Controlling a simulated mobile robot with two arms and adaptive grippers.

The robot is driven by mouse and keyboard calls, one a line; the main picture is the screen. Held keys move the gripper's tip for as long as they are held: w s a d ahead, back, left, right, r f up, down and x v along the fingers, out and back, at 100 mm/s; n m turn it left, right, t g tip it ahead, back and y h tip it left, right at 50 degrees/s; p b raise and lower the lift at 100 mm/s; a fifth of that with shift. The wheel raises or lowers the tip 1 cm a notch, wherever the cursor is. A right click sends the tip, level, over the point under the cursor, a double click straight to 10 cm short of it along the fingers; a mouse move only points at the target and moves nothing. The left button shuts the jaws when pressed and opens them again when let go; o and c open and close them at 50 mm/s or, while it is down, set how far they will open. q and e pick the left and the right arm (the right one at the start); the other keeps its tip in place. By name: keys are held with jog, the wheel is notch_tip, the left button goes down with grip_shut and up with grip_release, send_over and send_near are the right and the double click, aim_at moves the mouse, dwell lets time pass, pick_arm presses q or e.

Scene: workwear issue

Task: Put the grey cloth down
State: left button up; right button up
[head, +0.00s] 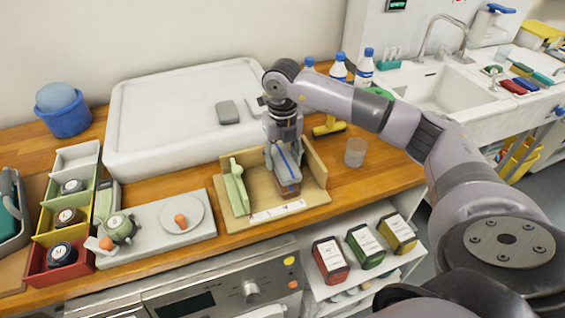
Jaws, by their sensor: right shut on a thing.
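My right gripper (283,148) points down over an open wooden tray (312,200) on the counter. It is shut on a grey folded piece with a blue stripe, which looks like the grey cloth (288,172). The cloth is inside the tray's outline, toward its right part. A brownish end shows at its lower front. I cannot tell whether the cloth touches the tray floor. A pale green piece (236,186) stands at the tray's left side, apart from the cloth. My left gripper is out of view.
A large white tray (150,145) with a small grey block (227,112) lies behind. A grey board with a plate (193,222) lies left. Colored bins (52,232) stand farther left.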

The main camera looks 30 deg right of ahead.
aim_at(282, 159)
notch_tip(282, 159, down, 3)
dwell(0.3)
jog(key=shift+f, duration=0.2)
jog(key=o, duration=1.2)
jog(key=shift+r, duration=0.1)
jog(key=shift+c, duration=0.2)
